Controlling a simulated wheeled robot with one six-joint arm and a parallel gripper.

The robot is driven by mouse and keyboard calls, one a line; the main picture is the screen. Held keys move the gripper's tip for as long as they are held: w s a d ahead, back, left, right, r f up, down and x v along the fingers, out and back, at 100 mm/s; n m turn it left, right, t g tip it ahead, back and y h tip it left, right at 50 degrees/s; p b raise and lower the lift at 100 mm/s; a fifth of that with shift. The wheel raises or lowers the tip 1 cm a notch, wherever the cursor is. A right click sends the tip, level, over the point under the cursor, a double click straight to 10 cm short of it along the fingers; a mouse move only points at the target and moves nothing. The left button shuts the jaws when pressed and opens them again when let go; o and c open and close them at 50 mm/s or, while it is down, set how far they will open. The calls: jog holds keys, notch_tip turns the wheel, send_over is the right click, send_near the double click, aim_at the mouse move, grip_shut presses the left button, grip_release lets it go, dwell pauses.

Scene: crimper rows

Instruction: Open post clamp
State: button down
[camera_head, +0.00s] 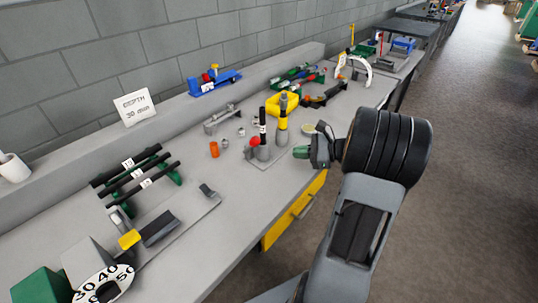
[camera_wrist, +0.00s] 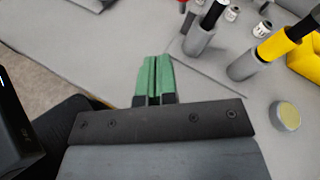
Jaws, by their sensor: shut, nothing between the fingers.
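A light plate (camera_head: 262,165) on the bench carries two upright posts in grey holders. The left post (camera_head: 262,122) is black with a white label, and a red ball knob (camera_head: 255,141) sits beside it. The right post (camera_head: 282,115) is yellow, grey and black. In the wrist view the black post (camera_wrist: 213,14) and the yellow-banded post (camera_wrist: 274,46) stand at the upper right. I cannot tell which part is the clamp. My gripper (camera_head: 300,152) has green fingers, just right of the posts and apart from them. In the wrist view its fingers (camera_wrist: 153,72) are together and empty.
A yellow bin (camera_head: 284,102) stands behind the posts. A small round yellowish-topped disc (camera_head: 309,128) lies near my gripper. An orange cylinder (camera_head: 214,149) and small metal parts lie left. A rack of black rods (camera_head: 135,175) and a yellow-fronted drawer (camera_head: 293,212) are nearer.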

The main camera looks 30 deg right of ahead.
jog(key=d+f+m+t, duration=0.1)
jog(key=d, duration=0.1)
send_near(250, 146)
jog(key=w+a, duration=0.1)
jog(key=shift+w+a+f+m+t, duration=0.1)
jog(key=shift+w+a+m+t, duration=0.25)
jog(key=shift+w+a, duration=0.3)
jog(key=shift+p, duration=0.35)
